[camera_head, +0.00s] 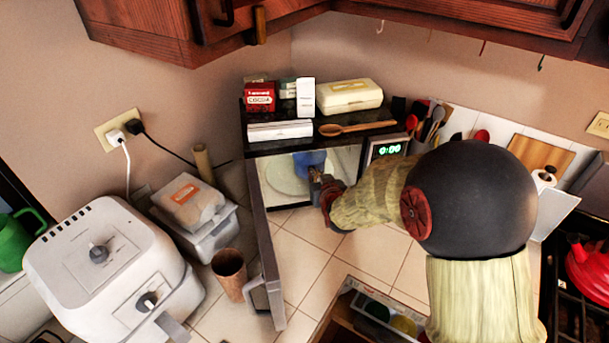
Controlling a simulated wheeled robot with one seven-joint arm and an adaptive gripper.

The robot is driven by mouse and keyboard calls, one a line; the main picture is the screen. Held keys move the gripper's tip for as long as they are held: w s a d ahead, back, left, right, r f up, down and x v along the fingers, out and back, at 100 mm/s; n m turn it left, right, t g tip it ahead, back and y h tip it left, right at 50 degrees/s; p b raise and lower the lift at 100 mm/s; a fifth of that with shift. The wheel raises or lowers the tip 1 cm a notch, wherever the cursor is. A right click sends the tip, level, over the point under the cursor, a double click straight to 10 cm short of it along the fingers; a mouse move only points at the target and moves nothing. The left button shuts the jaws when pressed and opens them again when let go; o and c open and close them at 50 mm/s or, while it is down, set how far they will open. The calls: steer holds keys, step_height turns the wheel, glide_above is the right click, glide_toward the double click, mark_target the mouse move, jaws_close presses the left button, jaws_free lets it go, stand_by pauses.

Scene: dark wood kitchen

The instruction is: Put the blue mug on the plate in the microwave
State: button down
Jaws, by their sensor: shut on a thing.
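The blue mug (309,162) is inside the open microwave, over or beside the pale plate (284,176); I cannot tell whether it touches the plate. My gripper (316,176) reaches in through the microwave's front opening and is shut on the mug. My gripper hides part of the mug's lower side. The microwave (372,138) is black, with a green lit display on its right side. Its door (264,245) is swung open toward the front left.
Boxes, a cream case (349,97) and a wooden spoon (357,128) lie on the microwave. A brown cup (229,275) stands left of the door. A white air fryer (112,268) is at left. An open drawer (338,309) sits below. Tiles before the microwave are clear.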

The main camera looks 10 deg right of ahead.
mark_target(305, 160)
steer(key=w, duration=0.2)
steer(key=w+a, duration=0.1)
steer(key=w, duration=0.5)
steer(key=shift+a+b, duration=0.3)
steer(key=shift+w+f, duration=0.15)
steer(key=shift+f, duration=0.15)
steer(key=shift+f+b, duration=0.75)
steer(key=shift+f, duration=2.2)
steer(key=shift+w+f, duration=0.2)
steer(key=shift+f, duration=0.05)
steer(key=shift+r, duration=0.1)
steer(key=c, duration=2.4)
jaws_free()
steer(key=shift+f, duration=0.3)
steer(key=o, duration=0.4)
steer(key=shift+s, duration=0.1)
steer(key=shift+o, duration=0.2)
